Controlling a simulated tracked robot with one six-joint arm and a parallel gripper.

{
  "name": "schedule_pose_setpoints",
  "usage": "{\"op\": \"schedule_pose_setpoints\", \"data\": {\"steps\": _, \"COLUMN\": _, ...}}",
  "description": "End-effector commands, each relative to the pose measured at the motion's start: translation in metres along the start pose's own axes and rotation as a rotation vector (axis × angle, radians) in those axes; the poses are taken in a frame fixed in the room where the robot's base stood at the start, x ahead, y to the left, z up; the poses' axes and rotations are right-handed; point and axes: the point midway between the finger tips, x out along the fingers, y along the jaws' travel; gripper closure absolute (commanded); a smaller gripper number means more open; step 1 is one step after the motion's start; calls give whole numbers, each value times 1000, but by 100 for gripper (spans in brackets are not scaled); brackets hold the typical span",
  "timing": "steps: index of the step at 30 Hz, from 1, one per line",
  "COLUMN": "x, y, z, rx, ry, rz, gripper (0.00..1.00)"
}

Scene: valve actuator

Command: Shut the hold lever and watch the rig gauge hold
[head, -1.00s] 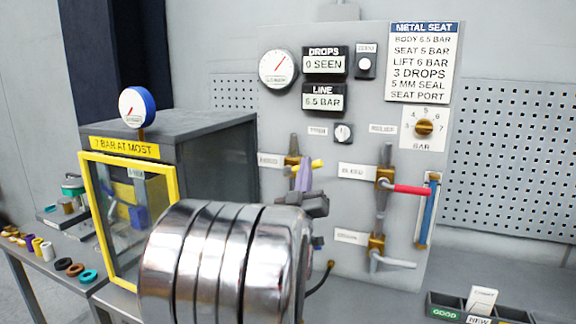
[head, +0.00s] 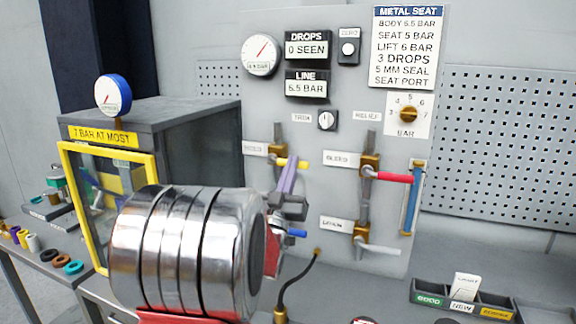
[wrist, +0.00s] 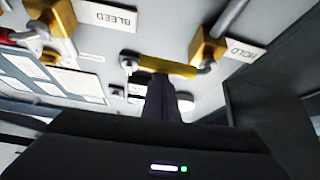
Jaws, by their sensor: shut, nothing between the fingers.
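The hold lever (head: 297,163) is the yellow handle on the left pipe of the panel, sticking out sideways to the right. In the wrist view, which is upside down, the yellow handle (wrist: 167,67) lies across the fingertips beside the HOLD label (wrist: 243,50). My gripper (head: 291,168) is shut and empty, its purple fingers pointing up at the handle. Whether they touch it I cannot tell. A round white gauge (head: 261,55) on the panel has its needle pointing up and right. The line display (head: 307,87) reads 6.5 BAR; the drops display (head: 306,44) reads 0 SEEN.
A red bleed lever (head: 393,177) and a grey lever (head: 380,249) are right of my gripper. A yellow-framed cabinet (head: 152,215) with a blue-rimmed gauge (head: 113,95) stands left. A large shiny banded cylinder fills the near foreground. A sorting tray (head: 465,304) is at lower right.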

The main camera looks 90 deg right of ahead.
Motion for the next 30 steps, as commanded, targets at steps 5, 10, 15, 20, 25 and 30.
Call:
{"op": "schedule_pose_setpoints", "data": {"steps": 5, "x": 0, "y": 2, "z": 2, "rx": -3, "ry": -3, "rz": 3, "gripper": 100}}
{"op": "schedule_pose_setpoints", "data": {"steps": 10, "x": 0, "y": 3, "z": 2, "rx": -4, "ry": -4, "rz": 3, "gripper": 100}}
{"op": "schedule_pose_setpoints", "data": {"steps": 15, "x": 0, "y": 3, "z": 2, "rx": -4, "ry": -5, "rz": 4, "gripper": 100}}
{"op": "schedule_pose_setpoints", "data": {"steps": 20, "x": 3, "y": 4, "z": -5, "rx": -3, "ry": -3, "rz": 3, "gripper": 100}}
{"op": "schedule_pose_setpoints", "data": {"steps": 25, "x": 8, "y": 5, "z": -23, "rx": -1, "ry": 1, "rz": 1, "gripper": 100}}
{"op": "schedule_pose_setpoints", "data": {"steps": 30, "x": 6, "y": 6, "z": -36, "rx": -2, "ry": -2, "rz": -1, "gripper": 100}}
